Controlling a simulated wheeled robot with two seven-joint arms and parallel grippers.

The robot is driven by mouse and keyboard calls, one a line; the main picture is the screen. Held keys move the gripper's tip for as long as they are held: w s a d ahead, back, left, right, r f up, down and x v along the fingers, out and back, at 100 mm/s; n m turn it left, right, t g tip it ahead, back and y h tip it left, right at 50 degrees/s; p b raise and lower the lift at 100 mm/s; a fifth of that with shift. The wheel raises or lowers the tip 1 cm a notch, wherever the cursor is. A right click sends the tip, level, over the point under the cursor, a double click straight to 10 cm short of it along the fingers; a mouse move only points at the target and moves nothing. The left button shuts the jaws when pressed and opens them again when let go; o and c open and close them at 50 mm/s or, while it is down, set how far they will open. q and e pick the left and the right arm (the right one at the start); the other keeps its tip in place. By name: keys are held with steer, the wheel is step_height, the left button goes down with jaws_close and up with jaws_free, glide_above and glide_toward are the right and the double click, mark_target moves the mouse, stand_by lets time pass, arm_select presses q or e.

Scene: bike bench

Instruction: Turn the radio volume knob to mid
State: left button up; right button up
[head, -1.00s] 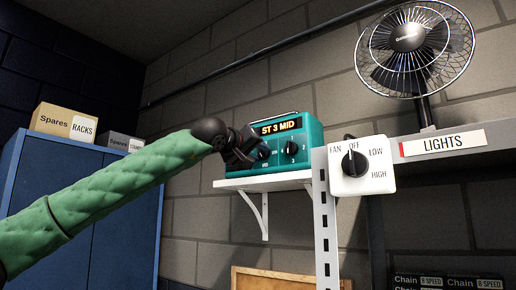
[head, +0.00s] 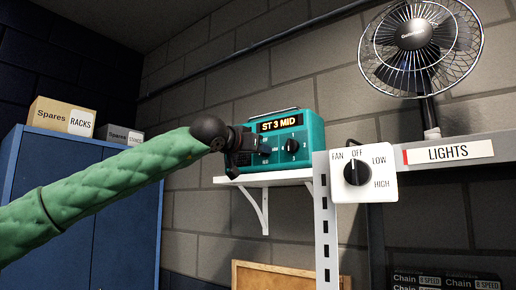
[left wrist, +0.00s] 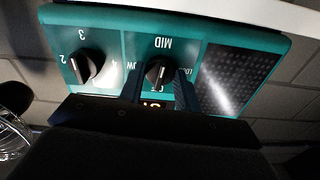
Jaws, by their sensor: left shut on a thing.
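The teal radio (head: 312,122) stands on a white wall shelf, and its display (head: 280,124) reads "ST 3 MID". In the left wrist view the radio (left wrist: 115,25) appears upside down. Its black volume knob (left wrist: 158,72) sits below the printed MID, with a light pointer mark on its face. My left gripper (head: 256,146) reaches the radio's front. Its two fingers (left wrist: 160,85) are shut on the volume knob, one on each side. The black station knob (head: 292,146) is to the right and clear of the fingers. My right gripper is not in view.
A white fan switch plate (head: 382,187) hangs right of the white shelf (head: 285,178). A blue cabinet (head: 85,215) with boxes stands at left.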

arm_select(q)
steer(key=shift+d+f, duration=0.1)
steer(key=shift+f, duration=0.1)
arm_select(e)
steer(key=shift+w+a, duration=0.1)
arm_select(q)
steer(key=o, duration=1)
steer(key=shift+c, duration=0.2)
steer(key=shift+w+r, duration=0.1)
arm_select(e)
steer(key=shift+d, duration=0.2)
arm_select(q)
steer(key=b+v, duration=0.2)
steer(key=v, duration=0.6)
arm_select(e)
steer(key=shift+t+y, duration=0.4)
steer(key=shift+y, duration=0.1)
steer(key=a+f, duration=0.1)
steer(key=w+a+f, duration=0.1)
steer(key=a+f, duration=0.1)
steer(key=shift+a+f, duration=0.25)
arm_select(q)
steer(key=shift+w, duration=0.1)
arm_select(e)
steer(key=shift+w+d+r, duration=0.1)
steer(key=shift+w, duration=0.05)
